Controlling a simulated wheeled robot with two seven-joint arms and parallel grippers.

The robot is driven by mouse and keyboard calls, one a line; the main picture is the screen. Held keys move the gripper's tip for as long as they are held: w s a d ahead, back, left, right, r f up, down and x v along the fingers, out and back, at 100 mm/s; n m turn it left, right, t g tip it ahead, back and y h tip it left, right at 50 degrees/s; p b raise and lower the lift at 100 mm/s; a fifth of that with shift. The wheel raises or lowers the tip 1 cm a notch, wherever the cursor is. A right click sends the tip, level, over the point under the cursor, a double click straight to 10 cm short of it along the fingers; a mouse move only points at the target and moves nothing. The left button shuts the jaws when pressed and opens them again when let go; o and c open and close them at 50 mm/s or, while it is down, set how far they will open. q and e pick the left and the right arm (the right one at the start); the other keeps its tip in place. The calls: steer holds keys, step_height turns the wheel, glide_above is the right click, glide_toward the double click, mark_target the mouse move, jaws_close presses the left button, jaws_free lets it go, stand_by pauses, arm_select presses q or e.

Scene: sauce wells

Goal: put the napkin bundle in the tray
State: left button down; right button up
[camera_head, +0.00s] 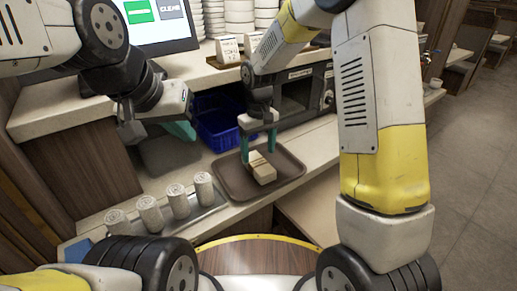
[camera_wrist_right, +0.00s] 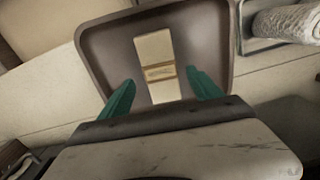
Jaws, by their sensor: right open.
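The napkin bundle (camera_head: 264,174), a cream block with a brown band, lies inside the brown tray (camera_head: 232,188) on the counter. In the right wrist view the bundle (camera_wrist_right: 154,48) lies on the floor of the tray (camera_wrist_right: 98,50), within its rim. My right gripper (camera_head: 258,148) is just above the bundle, with its teal fingers spread. In the wrist view the open fingers (camera_wrist_right: 160,84) are apart on either side of the bundle's near end, and nothing is held. My left gripper (camera_head: 182,130) is over the counter to the left, its fingers partly hidden.
Several rolled white towels (camera_head: 179,201) stand in a metal holder left of the tray. A blue basket (camera_head: 218,124) is behind the tray. A raised shelf with stacked plates (camera_head: 239,14) and a screen (camera_head: 158,18) is at the back. A dark mat (camera_head: 168,155) lies left.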

mark_target(259, 162)
steer(key=s+d+r+m+t, duration=0.1)
steer(key=d+r, duration=0.1)
steer(key=r, duration=0.4)
steer(key=s+d+r, duration=0.2)
steer(key=r, duration=0.4)
steer(key=s+d+r+m+t+y, duration=0.1)
steer(key=s+d+r, duration=0.3)
steer(key=s, duration=0.5)
steer(key=s+d+r+m+t+y, duration=0.1)
steer(key=s+d+r+m+t, duration=0.2)
steer(key=s+d, duration=0.3)
steer(key=s+r+t, duration=0.1)
steer(key=s, duration=0.1)
steer(key=shift+s+m, duration=0.3)
steer(key=shift+s, duration=0.05)
